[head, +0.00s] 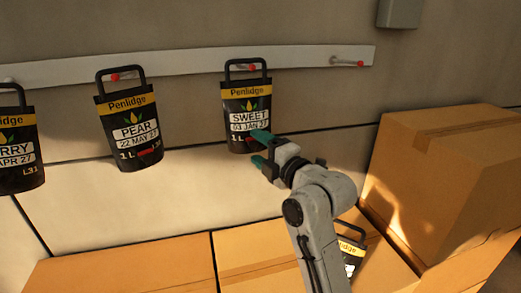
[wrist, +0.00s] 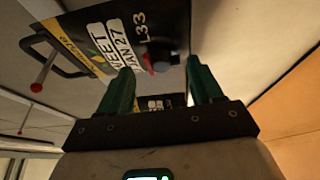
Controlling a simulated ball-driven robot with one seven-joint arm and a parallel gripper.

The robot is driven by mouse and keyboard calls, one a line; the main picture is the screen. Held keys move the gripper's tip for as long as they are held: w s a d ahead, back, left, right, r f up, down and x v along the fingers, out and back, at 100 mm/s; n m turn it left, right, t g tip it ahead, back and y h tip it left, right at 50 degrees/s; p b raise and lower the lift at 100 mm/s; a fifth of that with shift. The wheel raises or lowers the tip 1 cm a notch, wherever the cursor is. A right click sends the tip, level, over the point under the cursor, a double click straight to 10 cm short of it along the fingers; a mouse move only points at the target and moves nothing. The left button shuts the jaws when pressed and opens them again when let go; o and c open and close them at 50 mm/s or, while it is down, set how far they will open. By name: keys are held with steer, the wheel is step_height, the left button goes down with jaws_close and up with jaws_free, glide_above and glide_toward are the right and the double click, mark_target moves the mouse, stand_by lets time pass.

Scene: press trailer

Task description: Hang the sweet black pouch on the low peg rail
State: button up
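The sweet black pouch (head: 248,108) hangs upright against the low peg rail (head: 190,65), labelled SWEET, 03 JAN 27. Its loop handle is around a red-tipped peg (head: 252,68). In the wrist view the pouch (wrist: 120,30) lies beyond the fingers, with its handle loop and the peg (wrist: 45,70) at left. My gripper (head: 259,149) is at the pouch's lower right corner, its green fingers apart. In the wrist view my gripper (wrist: 160,66) is open, with a red-and-dark cap on the pouch in line with the gap. I cannot tell whether a finger touches the pouch.
A PEAR pouch (head: 130,125) and a partly cut-off pouch (head: 18,145) hang farther left on the rail. A bare peg (head: 347,62) is at the right end. An open carton (head: 385,270) below holds another black pouch (head: 351,252). A large closed carton (head: 440,180) stands at right.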

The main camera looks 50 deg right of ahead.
steer(key=shift+f, duration=0.3)
steer(key=p+v, duration=0.3)
steer(key=v, duration=0.7)
steer(key=shift+s+r+p, duration=0.25)
steer(key=shift+s+p, duration=0.1)
steer(key=shift+p, duration=0.05)
steer(key=s+a+f+m+g+y, duration=0.1)
steer(key=a+f+m+g+y, duration=0.25)
steer(key=f, duration=0.55)
steer(key=s+a+f+m+g, duration=0.2)
steer(key=a+f+m+g, duration=0.15)
steer(key=a+f, duration=0.45)
steer(key=s+a+f+m+g, duration=0.1)
steer(key=s+f+m+g, duration=0.3)
steer(key=s+f, duration=0.3)
steer(key=s+a+f+m+g, duration=0.2)
steer(key=s+f+m+g, duration=0.3)
steer(key=s+f, duration=0.3)
steer(key=shift+s+a+g, duration=0.25)
steer(key=shift+s+g, duration=0.05)
steer(key=shift+g, duration=0.1)
